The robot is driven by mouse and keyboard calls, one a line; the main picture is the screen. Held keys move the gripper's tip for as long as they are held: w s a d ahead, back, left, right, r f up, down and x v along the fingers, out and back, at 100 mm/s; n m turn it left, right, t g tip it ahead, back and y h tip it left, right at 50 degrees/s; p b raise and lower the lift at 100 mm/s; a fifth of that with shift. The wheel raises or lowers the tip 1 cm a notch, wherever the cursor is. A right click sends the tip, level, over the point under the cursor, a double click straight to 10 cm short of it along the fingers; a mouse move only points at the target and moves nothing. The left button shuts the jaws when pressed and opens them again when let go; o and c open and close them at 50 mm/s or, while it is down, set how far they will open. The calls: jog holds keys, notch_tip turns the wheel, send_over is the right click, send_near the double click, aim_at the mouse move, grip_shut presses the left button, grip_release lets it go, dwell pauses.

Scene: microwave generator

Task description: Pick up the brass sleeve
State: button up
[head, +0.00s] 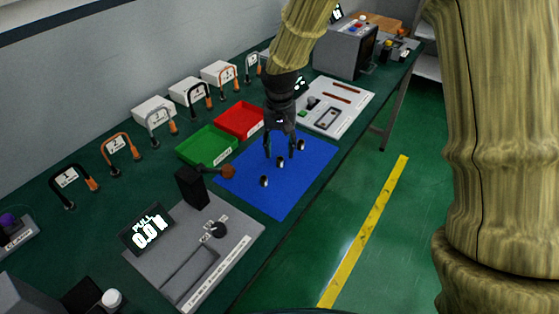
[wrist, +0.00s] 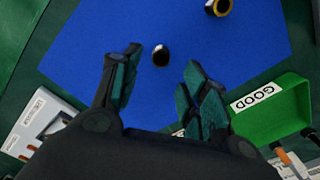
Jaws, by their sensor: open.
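A ring-shaped piece with a brass-yellow rim (wrist: 218,6) lies on the blue mat (wrist: 90,45), cut by the top edge of the wrist view. By its place it matches the nearest small piece (head: 264,181) in the head view, where its colour is hard to tell. A dark, light-rimmed piece (wrist: 160,55) shows between my fingertips in the wrist view; it is the middle piece (head: 280,162) in the head view. A third piece (head: 301,146) stands beside my right finger. My gripper (head: 281,152) is open and empty above the mat, also in the wrist view (wrist: 163,60).
A green tray (head: 208,158) labelled GOOD in the wrist view and a red tray (head: 240,134) stand behind the mat. A grey pull tester (head: 240,240) with a dark post is at front left. A white slotted panel (head: 362,98) lies to the right.

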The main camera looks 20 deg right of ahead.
aim_at(280, 158)
jog(key=shift+s+f+p, duration=0.2)
jog(key=shift+f+p, duration=0.05)
jog(key=shift+f, duration=0.8)
jog(key=shift+s+f+p, duration=0.2)
jog(key=shift+f, duration=0.85)
jog(key=shift+s+r, duration=0.1)
jog(key=shift+s, duration=0.05)
jog(key=c, duration=0.4)
grip_shut()
